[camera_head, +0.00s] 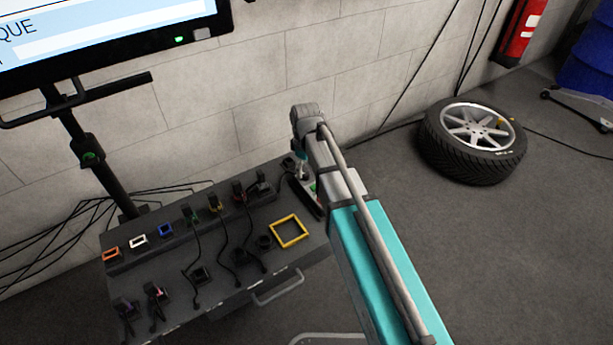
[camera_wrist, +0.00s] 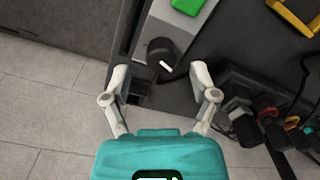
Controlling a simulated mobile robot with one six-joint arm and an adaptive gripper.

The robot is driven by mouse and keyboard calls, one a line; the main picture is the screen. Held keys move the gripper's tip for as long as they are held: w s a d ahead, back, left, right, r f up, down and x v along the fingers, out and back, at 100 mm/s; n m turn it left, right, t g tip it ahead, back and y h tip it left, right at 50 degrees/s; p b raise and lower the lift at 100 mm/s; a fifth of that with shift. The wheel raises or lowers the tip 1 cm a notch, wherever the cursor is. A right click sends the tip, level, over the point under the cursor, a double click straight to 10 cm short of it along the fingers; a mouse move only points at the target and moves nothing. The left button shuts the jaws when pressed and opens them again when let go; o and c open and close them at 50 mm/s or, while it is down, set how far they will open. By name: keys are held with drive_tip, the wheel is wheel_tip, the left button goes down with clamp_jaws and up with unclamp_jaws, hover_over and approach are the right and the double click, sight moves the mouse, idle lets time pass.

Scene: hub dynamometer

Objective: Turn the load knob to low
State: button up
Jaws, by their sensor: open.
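The load knob (camera_wrist: 162,53) is a round black knob with a white pointer mark, on a grey box in the wrist view. Its white mark points toward the lower right in that picture. My gripper (camera_wrist: 158,72) is open, with one finger to the lower left of the knob and the other to its lower right. The fingers look apart from the knob; the height gap is hard to tell. A green button (camera_wrist: 188,5) sits on the same box beyond the knob. In the head view my arm mostly hides the box, and the knob cannot be made out.
The dark bench (camera_head: 215,297) carries several cables, coloured sockets and a yellow square frame (camera_head: 288,231). Black connectors (camera_wrist: 245,125) stand to the right of my gripper in the wrist view. A wheel (camera_head: 473,140) lies on the floor at right. A screen (camera_head: 110,40) stands at upper left.

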drive_tip(key=shift+f+b, duration=0.7)
drive_tip(key=shift+f, duration=0.3)
clamp_jaws()
drive_tip(key=shift+d, duration=0.2)
drive_tip(key=shift+a, duration=0.15)
